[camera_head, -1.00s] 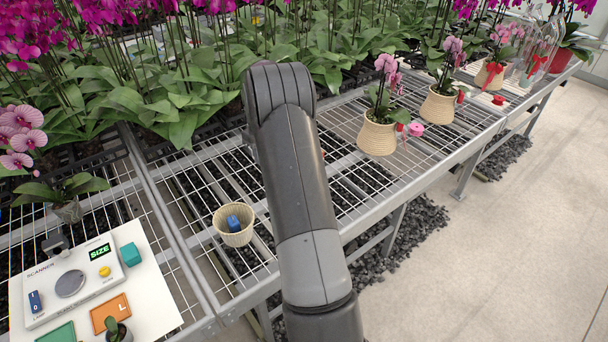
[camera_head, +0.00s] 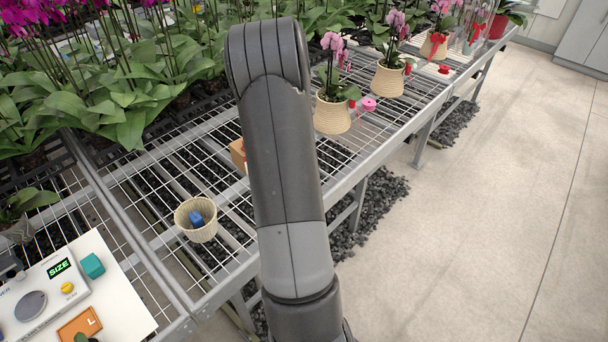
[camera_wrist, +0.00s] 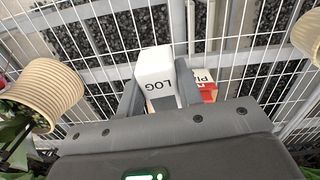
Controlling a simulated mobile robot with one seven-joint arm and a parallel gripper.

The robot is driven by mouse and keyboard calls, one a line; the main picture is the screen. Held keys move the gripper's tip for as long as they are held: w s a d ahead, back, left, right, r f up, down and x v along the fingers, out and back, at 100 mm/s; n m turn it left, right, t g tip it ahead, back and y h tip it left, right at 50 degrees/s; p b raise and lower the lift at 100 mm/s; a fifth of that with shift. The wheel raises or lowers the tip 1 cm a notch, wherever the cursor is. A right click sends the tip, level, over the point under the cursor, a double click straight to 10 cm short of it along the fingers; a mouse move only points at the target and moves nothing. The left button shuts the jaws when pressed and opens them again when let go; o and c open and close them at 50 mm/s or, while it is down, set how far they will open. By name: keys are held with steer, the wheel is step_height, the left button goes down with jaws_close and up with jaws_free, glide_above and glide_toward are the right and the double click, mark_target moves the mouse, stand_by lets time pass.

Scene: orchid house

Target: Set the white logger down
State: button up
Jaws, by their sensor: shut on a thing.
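The white logger (camera_wrist: 155,70), a small white block marked LOG, is between the fingers of my gripper (camera_wrist: 160,92) in the wrist view. The gripper is shut on it. The logger is over the wire-mesh bench (camera_wrist: 100,45); I cannot tell whether it touches the mesh. In the head view my arm hides the gripper and logger.
A box with a red and white label (camera_wrist: 205,88) lies right beside the logger. Potted orchids in wicker pots (camera_head: 332,115) and a pink ribbon roll (camera_head: 368,104) stand on the bench. A small basket (camera_head: 196,232) holds a blue item (camera_head: 196,217).

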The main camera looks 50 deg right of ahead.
steer(key=s+d+m, duration=0.1)
steer(key=s+d, duration=0.2)
steer(key=s, duration=0.4)
steer(key=s+d, duration=0.4)
steer(key=s, duration=0.4)
steer(key=w+a+f, duration=0.1)
steer(key=w+f, duration=0.3)
steer(key=w+a+f, duration=0.1)
steer(key=w+f, duration=0.3)
steer(key=w+a+f, duration=0.1)
steer(key=w+f, duration=0.3)
steer(key=shift+a, duration=0.3)
steer(key=shift+f, duration=1.85)
steer(key=shift+f, duration=0.15)
steer(key=o, duration=1)
